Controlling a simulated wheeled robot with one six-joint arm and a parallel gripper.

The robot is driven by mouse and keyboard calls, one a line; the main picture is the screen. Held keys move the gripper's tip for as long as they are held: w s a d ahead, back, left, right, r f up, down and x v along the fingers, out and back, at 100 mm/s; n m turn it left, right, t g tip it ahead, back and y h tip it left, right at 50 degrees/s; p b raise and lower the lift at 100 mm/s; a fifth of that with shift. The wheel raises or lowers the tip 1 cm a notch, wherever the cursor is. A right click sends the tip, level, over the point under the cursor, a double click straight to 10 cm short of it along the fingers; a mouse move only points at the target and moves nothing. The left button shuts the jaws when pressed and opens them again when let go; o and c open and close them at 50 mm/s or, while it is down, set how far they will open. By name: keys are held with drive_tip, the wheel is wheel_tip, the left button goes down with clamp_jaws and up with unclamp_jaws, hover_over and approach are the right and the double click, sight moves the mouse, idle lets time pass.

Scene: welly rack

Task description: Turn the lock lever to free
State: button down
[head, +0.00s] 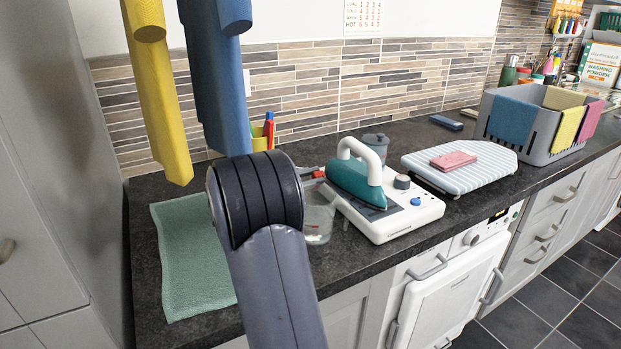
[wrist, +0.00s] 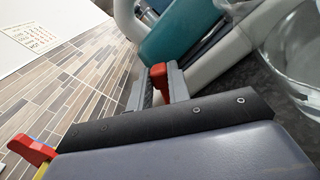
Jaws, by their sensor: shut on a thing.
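The red lock lever (wrist: 159,71) sits between the two grey fingers of my gripper (wrist: 157,84) in the wrist view. My gripper is shut on it. In the head view a small red part, likely the lever (head: 318,174), shows at the left end of the white iron station (head: 400,222). My arm hides most of my gripper there. The teal iron (head: 357,183) with a white handle rests on the station, and it also shows in the wrist view (wrist: 180,38). Which way the lever is turned I cannot tell.
A clear container (head: 319,218) stands close beside the station's left end. A green cloth (head: 192,255) lies on the worktop at left. Yellow (head: 160,100) and blue (head: 215,90) hanging pieces come down above it. A striped ironing board (head: 478,172) and grey basket (head: 545,145) stand right.

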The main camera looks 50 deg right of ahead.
drive_tip(key=m+b, duration=0.1)
drive_tip(key=f+m+b, duration=0.1)
drive_tip(key=shift+s+a+b, duration=0.15)
drive_tip(key=shift+s+b, duration=0.2)
drive_tip(key=shift+s, duration=0.05)
drive_tip(key=shift+s+m, duration=0.2)
drive_tip(key=shift+m, duration=0.2)
drive_tip(key=c, duration=1.3)
unclamp_jaws()
drive_tip(key=v, duration=1.1)
drive_tip(key=shift+c, duration=0.4)
